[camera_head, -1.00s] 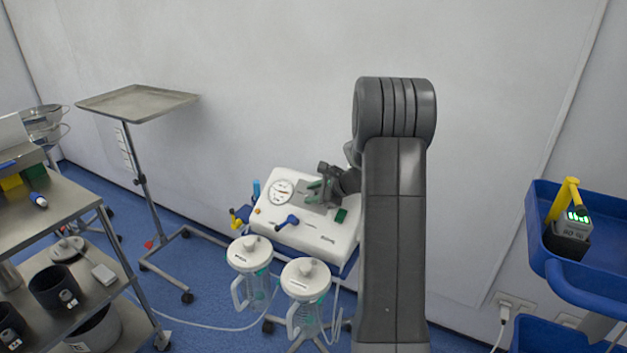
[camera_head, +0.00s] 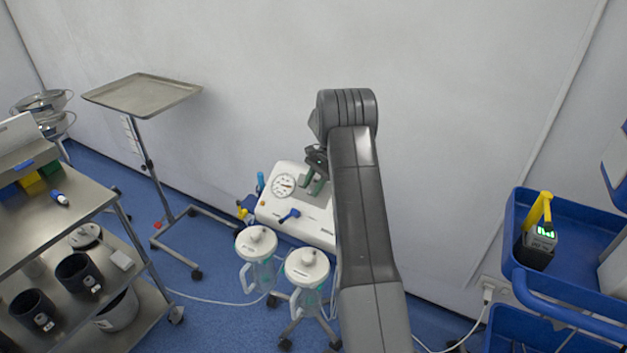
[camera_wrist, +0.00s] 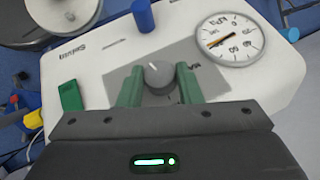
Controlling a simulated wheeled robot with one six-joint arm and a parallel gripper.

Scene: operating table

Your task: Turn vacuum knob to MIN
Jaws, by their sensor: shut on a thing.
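The vacuum knob (camera_wrist: 159,77) is a round grey dial with a white pointer line, on a grey panel on top of the white suction unit (camera_wrist: 110,63). My gripper (camera_wrist: 160,87) has its two green fingers on either side of the knob, shut on it. A round pressure gauge (camera_wrist: 229,40) with a yellow needle sits to the right of the knob in the wrist view. In the head view the suction unit (camera_head: 268,212) stands by the wall, partly behind my arm, and my gripper (camera_head: 313,185) is over it. The knob is hidden there.
Two lidded canisters (camera_head: 257,243) (camera_head: 306,268) hang at the unit's front. A steel tray stand (camera_head: 143,95) and a steel cart (camera_head: 62,215) are left; a blue trolley (camera_head: 517,275) is right.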

